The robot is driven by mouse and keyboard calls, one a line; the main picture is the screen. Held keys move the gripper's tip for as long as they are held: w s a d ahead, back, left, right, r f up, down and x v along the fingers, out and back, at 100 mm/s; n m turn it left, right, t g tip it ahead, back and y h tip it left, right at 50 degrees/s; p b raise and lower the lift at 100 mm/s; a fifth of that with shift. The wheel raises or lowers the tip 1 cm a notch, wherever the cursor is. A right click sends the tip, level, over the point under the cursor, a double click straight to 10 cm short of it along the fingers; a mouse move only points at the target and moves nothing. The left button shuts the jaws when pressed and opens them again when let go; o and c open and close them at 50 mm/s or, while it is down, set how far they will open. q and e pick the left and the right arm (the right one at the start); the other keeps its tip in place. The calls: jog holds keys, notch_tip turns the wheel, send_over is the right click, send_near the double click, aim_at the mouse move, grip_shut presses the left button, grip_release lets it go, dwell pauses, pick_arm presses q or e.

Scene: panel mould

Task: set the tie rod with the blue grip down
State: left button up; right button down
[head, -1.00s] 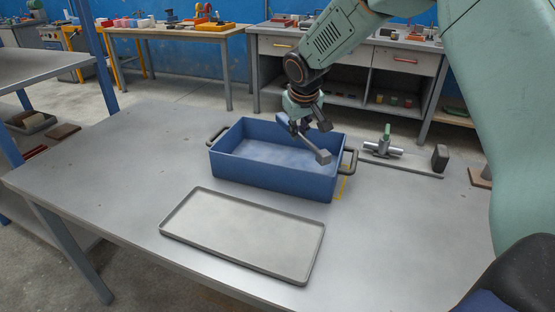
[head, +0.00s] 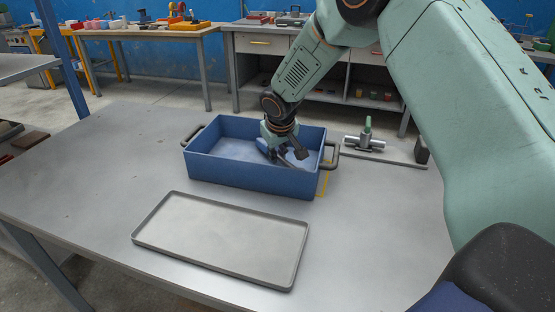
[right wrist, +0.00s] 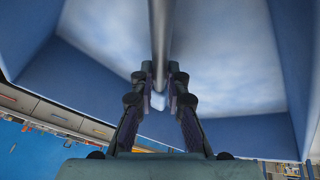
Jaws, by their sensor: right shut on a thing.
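My right gripper (head: 284,154) is down inside the blue crate (head: 245,182), near its right end. It is shut on the tie rod, which shows in the right wrist view as a long grey bar (right wrist: 161,38) running up from between the fingertips (right wrist: 160,92). In the head view the fingers and crate wall hide most of the rod, and its blue grip is hard to pick out. I cannot tell whether the rod touches the crate floor. My left gripper is not in view.
A shallow grey tray (head: 222,240) lies in front of the crate, empty. Behind the crate to the right, a grey plate (head: 395,158) carries a metal fitting with a green handle (head: 367,126) and a dark block (head: 422,150). The table's left part is clear.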

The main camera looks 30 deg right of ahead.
jog(key=shift+s+a+f, duration=0.1)
jog(key=shift+s+f, duration=0.05)
jog(key=shift+f, duration=0.3)
jog(key=shift+d+f, duration=0.2)
jog(key=shift+d, duration=0.1)
jog(key=c, duration=1.6)
grip_release()
jog(key=shift+w+f, duration=0.2)
jog(key=shift+f, duration=0.05)
jog(key=shift+o, duration=1.3)
jog(key=shift+s+a+r, duration=0.1)
jog(key=shift+r, duration=0.05)
jog(key=p+v, duration=0.2)
jog(key=v, duration=1)
